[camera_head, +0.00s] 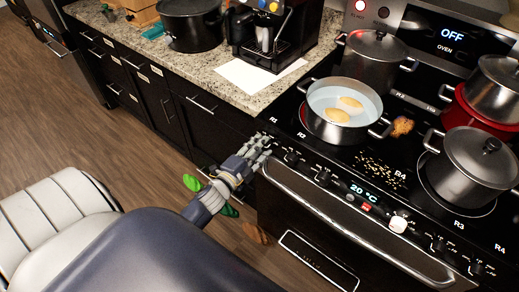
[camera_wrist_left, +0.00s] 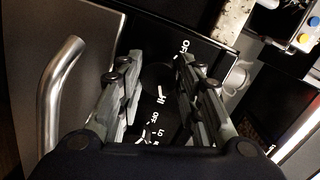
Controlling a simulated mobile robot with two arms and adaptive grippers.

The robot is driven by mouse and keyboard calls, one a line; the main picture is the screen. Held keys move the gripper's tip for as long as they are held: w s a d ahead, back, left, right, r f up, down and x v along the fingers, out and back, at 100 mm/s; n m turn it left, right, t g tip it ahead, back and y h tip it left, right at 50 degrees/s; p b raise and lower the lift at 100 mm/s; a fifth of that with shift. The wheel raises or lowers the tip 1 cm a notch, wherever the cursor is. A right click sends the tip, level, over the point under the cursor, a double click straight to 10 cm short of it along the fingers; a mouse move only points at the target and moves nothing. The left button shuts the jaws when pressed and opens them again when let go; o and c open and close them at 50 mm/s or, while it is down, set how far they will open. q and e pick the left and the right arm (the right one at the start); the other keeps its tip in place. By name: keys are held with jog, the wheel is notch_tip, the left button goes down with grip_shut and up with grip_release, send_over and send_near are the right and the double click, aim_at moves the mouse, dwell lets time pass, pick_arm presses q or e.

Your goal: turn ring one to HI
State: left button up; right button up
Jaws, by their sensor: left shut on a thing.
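The stove's control strip carries a row of dark knobs, and one uncovered knob (camera_head: 322,176) shows to the right of my left gripper (camera_head: 262,148). My left gripper is at the left end of the strip. OFF, HI and LO marks show near the fingers. An open pot (camera_head: 340,128) with water and two yellowish ovals stands near the R1 mark. My right gripper is not in view.
The oven handle bar (camera_head: 340,222) runs below the knobs. Lidded pots (camera_head: 480,160) and a red pot (camera_head: 463,112) crowd the right side. A coffee machine (camera_head: 270,35) stands on the counter.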

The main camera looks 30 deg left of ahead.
pick_arm(q)
jog(key=shift+m, duration=0.6)
jog(key=o, duration=1.1)
jog(key=shift+c, duration=0.2)
jog(key=shift+s, duration=0.1)
jog(key=s+r, duration=0.1)
jog(key=s, duration=1)
jog(key=shift+s, duration=0.4)
jog(key=shift+d, duration=0.1)
